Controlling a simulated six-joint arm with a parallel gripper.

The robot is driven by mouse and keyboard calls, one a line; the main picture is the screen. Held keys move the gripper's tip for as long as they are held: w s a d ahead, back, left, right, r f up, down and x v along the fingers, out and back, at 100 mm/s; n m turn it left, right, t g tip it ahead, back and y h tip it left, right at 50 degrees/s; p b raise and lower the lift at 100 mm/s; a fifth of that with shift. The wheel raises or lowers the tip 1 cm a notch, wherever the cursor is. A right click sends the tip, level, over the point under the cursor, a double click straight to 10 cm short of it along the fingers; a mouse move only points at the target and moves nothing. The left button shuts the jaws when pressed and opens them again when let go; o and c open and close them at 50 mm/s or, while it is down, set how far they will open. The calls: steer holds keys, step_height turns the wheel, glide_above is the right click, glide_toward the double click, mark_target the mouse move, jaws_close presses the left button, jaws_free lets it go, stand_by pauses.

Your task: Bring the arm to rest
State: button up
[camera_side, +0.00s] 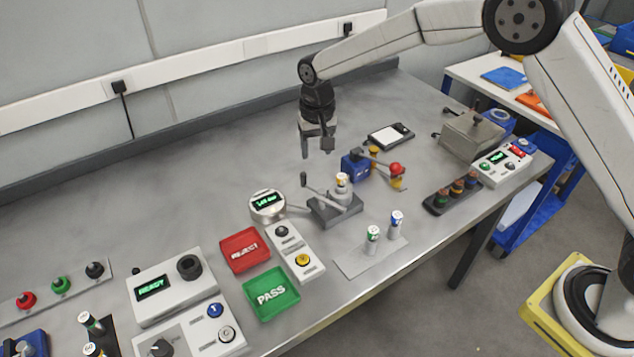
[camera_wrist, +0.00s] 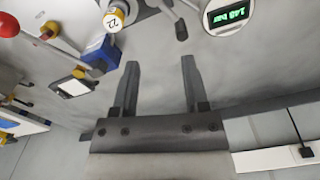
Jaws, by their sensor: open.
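My gripper (camera_side: 318,150) hangs from my arm above the back middle of the grey bench (camera_side: 185,185), pointing down. Its two fingers are apart with nothing between them; they also show spread and empty in the wrist view (camera_wrist: 160,75). Below and in front of it is a lever fixture (camera_side: 336,207) with a small white and yellow cylinder (camera_side: 342,180) in it. The gripper is clear of the fixture and the bench.
A round gauge (camera_side: 267,205) stands left of the fixture, and a blue device with a red-knobbed lever (camera_side: 355,166) stands right. Red REJECT (camera_side: 245,250) and green PASS (camera_side: 271,294) trays lie in front. Two cylinders (camera_side: 373,239) stand on a plate. The back left bench is clear.

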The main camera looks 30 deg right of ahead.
steer(key=s+d+r+n+t, duration=0.1)
steer(key=s+d, duration=0.5)
steer(key=s, duration=0.7)
steer(key=s+d+r+n+t, duration=0.1)
steer(key=s+d+n, duration=0.1)
steer(key=s+d, duration=0.5)
steer(key=s, duration=0.5)
steer(key=shift+s, duration=0.4)
